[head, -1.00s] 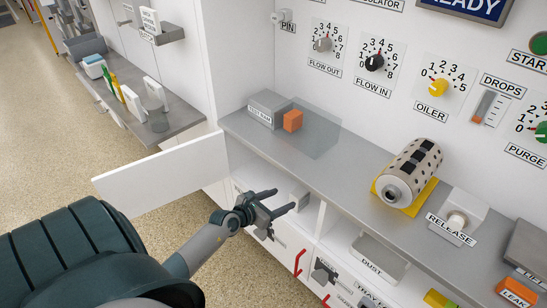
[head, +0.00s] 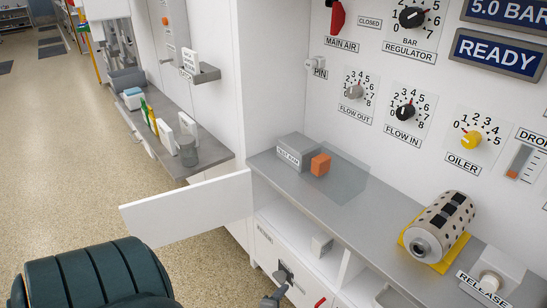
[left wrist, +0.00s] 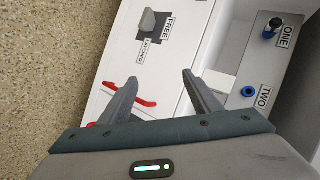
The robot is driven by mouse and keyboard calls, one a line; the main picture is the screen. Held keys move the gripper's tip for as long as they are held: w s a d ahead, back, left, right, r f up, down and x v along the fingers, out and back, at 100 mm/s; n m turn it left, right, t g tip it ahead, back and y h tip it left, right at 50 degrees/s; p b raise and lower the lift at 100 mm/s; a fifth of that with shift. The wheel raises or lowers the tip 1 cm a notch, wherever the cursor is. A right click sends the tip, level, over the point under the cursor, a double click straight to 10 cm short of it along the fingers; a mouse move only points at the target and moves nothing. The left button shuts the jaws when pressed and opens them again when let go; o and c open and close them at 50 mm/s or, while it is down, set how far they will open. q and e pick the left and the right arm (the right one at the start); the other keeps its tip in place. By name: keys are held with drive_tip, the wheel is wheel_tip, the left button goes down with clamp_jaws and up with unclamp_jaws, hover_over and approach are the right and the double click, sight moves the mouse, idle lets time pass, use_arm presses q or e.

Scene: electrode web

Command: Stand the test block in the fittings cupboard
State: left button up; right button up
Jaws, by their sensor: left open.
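A small pale grey block (head: 322,245), which looks like the test block, stands in the open compartment under the counter. This compartment looks like the fittings cupboard (head: 288,228); its white door (head: 190,212) is swung open to the left. I cannot read any label on the block. My right gripper is not in view.
On the counter (head: 385,235) are a grey labelled box (head: 302,150), an orange cube (head: 320,165), a clear panel and a perforated cylinder (head: 440,225). Red handles (left wrist: 122,93) and a lever marked FREE (left wrist: 148,22) are near the left gripper.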

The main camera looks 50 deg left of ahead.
use_arm(q)
drive_tip(key=s+d+f+n+g+h, duration=0.2)
drive_tip(key=s+d+f+n+g, duration=0.2)
drive_tip(key=s+d+f, duration=0.2)
drive_tip(key=s+d+f+n+g+h, duration=0.2)
drive_tip(key=s+d+f+n+g, duration=0.2)
drive_tip(key=s, duration=0.9)
drive_tip(key=d+f, duration=0.3)
drive_tip(key=d, duration=0.2)
drive_tip(key=shift+d+n+h, duration=0.3)
drive_tip(key=shift+d, duration=0.1)
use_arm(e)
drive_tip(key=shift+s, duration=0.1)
use_arm(q)
drive_tip(key=d+t+p, duration=0.1)
drive_tip(key=w+d+t+p, duration=0.1)
drive_tip(key=p, duration=0.1)
drive_tip(key=w+d+p, duration=0.1)
drive_tip(key=p, duration=0.1)
drive_tip(key=shift+w+f+t+h, duration=0.1)
drive_tip(key=shift+f+t+h, duration=0.15)
drive_tip(key=shift+t+h, duration=0.15)
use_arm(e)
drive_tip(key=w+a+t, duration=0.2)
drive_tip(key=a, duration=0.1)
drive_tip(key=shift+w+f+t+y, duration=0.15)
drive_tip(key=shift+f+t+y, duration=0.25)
